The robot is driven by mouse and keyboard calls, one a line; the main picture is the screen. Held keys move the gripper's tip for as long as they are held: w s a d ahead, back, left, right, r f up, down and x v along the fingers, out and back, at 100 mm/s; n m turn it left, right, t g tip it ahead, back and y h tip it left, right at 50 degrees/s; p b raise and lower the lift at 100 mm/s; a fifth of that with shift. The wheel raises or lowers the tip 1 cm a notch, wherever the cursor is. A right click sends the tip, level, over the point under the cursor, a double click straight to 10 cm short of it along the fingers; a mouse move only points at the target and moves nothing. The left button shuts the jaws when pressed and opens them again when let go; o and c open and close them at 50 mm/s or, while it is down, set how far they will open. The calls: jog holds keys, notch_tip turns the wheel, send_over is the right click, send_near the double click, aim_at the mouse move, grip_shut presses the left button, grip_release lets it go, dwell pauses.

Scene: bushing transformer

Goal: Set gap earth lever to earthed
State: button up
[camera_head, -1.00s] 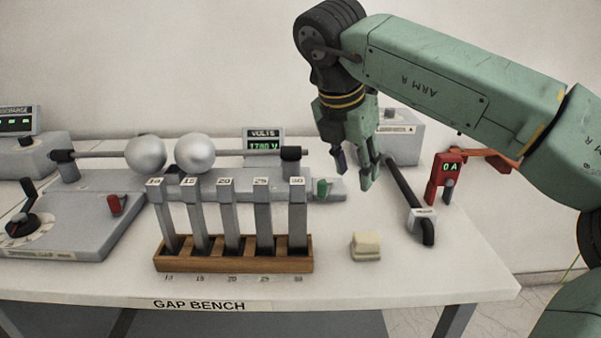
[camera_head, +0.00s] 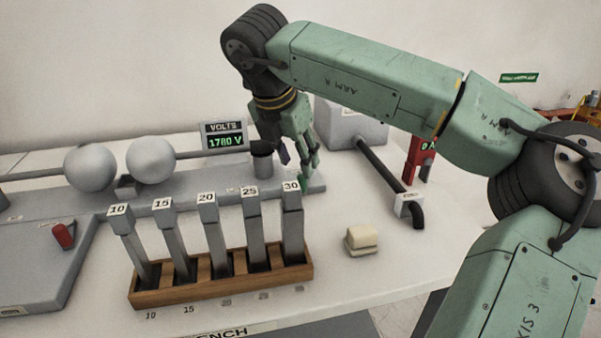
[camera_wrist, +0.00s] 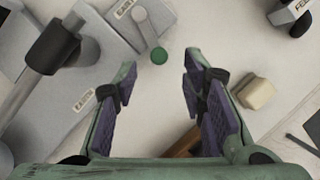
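The gap earth lever (camera_wrist: 147,29) shows in the wrist view as a pale grey arm with a round green knob (camera_wrist: 159,56) at its end. It sits at the right end of the grey sphere-gap base (camera_head: 215,190). Small labels are on the base beside it, too blurred to read surely. My gripper (camera_wrist: 160,78) is open and empty, its purple-padded fingers apart. The knob lies ahead of and between the fingertips in the wrist view; no contact shows. In the head view my gripper (camera_head: 296,172) is over the right end of the base and hides the lever.
A wooden rack (camera_head: 225,279) of numbered grey gauges stands in front. A cream block (camera_head: 361,240) lies right of it. A dark rod (camera_head: 385,172) with a hooked end lies right of my gripper. Two metal spheres (camera_head: 151,160) and the volts display (camera_head: 225,138) are left.

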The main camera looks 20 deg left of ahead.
aim_at(302, 176)
jog(key=p+x, duration=0.1)
jog(key=x, duration=0.5)
jog(key=shift+f, duration=0.25)
jog(key=shift+c, duration=0.2)
grip_shut()
dwell(0.4)
